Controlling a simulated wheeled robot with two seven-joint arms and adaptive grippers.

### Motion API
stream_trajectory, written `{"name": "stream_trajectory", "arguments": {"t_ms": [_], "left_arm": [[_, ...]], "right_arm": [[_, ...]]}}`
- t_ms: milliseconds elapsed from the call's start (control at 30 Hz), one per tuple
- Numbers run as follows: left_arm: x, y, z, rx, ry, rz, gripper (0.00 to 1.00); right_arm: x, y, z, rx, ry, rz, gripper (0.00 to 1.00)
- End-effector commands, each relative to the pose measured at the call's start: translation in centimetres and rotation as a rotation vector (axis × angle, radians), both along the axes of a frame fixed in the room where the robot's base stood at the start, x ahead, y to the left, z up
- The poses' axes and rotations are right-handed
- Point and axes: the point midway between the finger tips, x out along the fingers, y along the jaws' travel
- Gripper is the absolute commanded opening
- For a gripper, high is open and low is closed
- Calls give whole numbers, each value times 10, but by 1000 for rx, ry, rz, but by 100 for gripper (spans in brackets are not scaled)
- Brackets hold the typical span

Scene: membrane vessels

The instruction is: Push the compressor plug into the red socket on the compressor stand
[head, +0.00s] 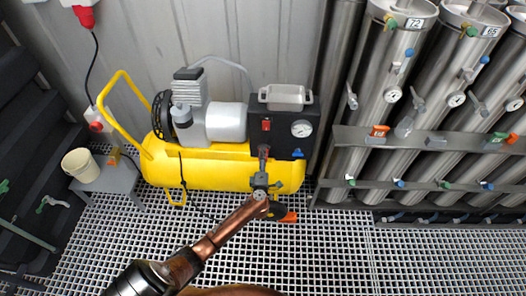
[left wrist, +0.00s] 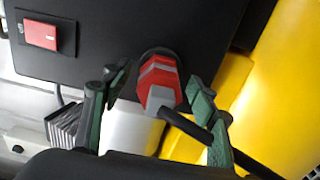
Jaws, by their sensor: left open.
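A red plug with a grey band (left wrist: 160,84) stands in a dark round collar on the black panel in the left wrist view, with a black cable bending off its near end. In the head view it is a small dark-red shape (head: 263,151) at the panel's lower edge. My left gripper (left wrist: 157,90) is open, its green-padded fingers on either side of the plug; contact cannot be told. In the head view, this gripper (head: 262,176) is in front of the yellow compressor (head: 225,174). A grey post box with a red front (head: 97,126) stands left of the compressor. My right gripper is out of view.
A red connector (head: 84,16) on the wall has a black cable hanging to the post box. A bucket (head: 80,165) stands on a grey low stand (head: 117,179). Steel vessels (head: 372,110) with valves fill the right. Grating floor (head: 330,250) is free in front.

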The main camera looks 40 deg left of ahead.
Motion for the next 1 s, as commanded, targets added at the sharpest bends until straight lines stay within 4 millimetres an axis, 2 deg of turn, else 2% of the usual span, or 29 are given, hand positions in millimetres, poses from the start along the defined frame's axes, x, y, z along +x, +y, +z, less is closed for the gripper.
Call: {"name": "stream_trajectory", "arguments": {"t_ms": [1000], "left_arm": [[0,0,0,0,0,0,54]], "right_arm": [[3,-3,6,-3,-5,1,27]]}}
